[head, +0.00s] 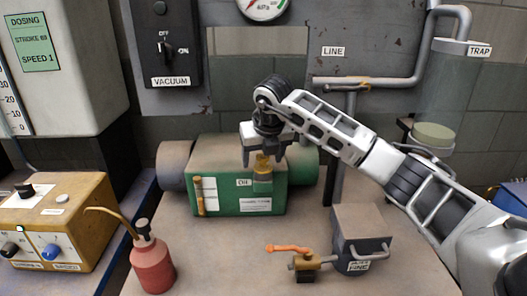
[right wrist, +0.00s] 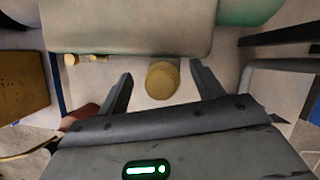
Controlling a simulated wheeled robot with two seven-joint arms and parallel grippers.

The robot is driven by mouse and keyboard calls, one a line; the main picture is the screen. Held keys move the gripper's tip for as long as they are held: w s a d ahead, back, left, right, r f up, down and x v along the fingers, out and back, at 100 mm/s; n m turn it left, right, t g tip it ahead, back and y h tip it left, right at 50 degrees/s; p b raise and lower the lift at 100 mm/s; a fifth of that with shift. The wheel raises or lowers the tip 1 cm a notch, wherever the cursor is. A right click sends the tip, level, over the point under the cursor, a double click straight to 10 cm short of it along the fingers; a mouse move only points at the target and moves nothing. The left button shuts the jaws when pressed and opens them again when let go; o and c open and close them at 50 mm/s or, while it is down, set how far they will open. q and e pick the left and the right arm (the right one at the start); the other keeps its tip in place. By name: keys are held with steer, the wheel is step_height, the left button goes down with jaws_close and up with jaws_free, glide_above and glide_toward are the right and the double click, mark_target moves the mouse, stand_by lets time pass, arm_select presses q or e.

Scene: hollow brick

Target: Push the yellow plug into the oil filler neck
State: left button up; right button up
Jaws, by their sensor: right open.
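The yellow plug (head: 263,161) sits upright at the oil filler neck (head: 263,184) on the front of the green pump (head: 222,180), by the OIL label. I cannot tell how deep it sits. My right gripper (head: 263,160) is over it from above, fingers open on either side. In the right wrist view the plug's round top (right wrist: 162,80) lies between the two spread fingers (right wrist: 163,78), with a gap to each. The neck is hidden below the plug there. My left gripper is not in view.
A red oil can (head: 152,264) with a long spout stands at front left. A yellow control box (head: 60,215) is at left. The bench between the oil can and valve is clear.

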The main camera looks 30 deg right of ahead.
steer(key=shift+r, duration=0.1)
arm_select(q)
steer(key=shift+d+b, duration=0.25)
steer(key=shift+b, duration=0.25)
arm_select(e)
steer(key=v, duration=1.5)
steer(key=shift+r, duration=0.35)
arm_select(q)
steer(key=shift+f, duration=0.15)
arm_select(e)
steer(key=shift+s, duration=0.1)
